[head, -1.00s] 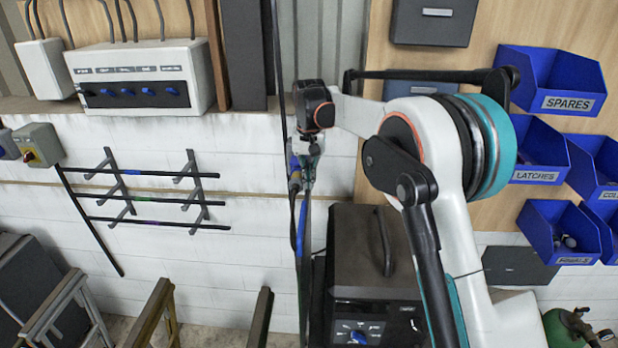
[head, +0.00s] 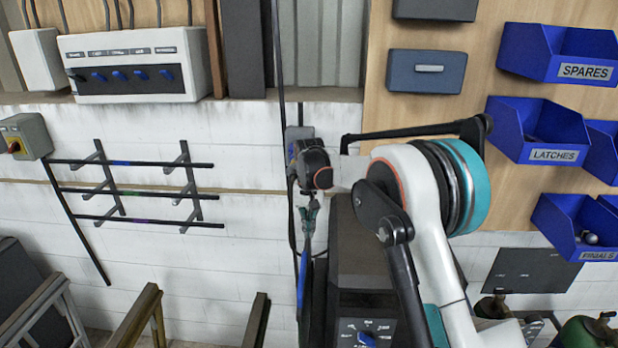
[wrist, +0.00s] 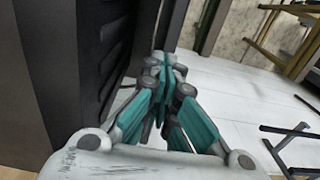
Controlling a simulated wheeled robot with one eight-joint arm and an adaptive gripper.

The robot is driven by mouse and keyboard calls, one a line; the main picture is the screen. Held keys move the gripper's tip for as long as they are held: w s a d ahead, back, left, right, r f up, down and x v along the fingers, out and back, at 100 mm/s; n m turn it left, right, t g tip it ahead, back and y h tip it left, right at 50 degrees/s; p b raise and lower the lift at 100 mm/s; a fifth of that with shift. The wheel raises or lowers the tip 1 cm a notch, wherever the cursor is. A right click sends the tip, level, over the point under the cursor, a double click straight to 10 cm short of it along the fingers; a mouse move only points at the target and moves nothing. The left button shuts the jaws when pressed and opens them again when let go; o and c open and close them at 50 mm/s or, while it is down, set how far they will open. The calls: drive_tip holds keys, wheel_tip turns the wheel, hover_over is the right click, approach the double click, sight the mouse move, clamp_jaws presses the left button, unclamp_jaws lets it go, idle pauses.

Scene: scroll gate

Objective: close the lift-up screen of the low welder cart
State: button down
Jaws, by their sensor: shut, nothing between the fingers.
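The dark welder cart (head: 371,258) stands low against the wall, partly behind my arm. Its front panel (head: 366,331) with a blue knob shows at the bottom edge. A lift-up screen cannot be clearly made out in the head view. My gripper (head: 307,232) points down just left of the cart, its teal fingers shut and empty. In the wrist view my gripper (wrist: 164,65) is shut beside a large dark body with louvres (wrist: 88,62), likely the cart's side. No contact can be made out.
Blue bins (head: 540,133) hang on the board at right. A rod rack (head: 137,190) and a switch box (head: 130,68) are on the left wall. A thin dark pole or cable (head: 279,60) runs down near my wrist. Frame legs (head: 140,318) stand at lower left.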

wheel_tip(320, 180, down, 14)
drive_tip(key=b, duration=0.6)
drive_tip(key=shift+r+b, duration=0.2)
drive_tip(key=shift+b, duration=0.1)
